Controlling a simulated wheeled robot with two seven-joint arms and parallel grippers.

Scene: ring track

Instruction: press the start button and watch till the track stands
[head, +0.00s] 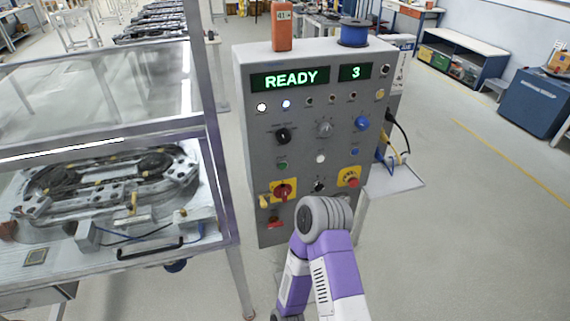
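A grey control box (262,152) stands in the middle of the head view. Its green display (290,79) reads READY and a smaller display (355,72) reads 3. A green button (282,165), a white button (320,158) and a blue button (355,152) sit in a row on its front; I cannot read their labels. The ring track (110,185) lies inside a clear-panelled enclosure at the left. A purple and white arm of mine reaches up from the bottom, its grey joint in front of the box's lower part. No gripper fingers show.
The front also carries knobs, a red rotary switch (284,190) and a red mushroom button (349,177) on yellow plates. An orange block (282,27) and a blue spool (354,33) stand on top. Cables hang at the right over a small shelf (398,180).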

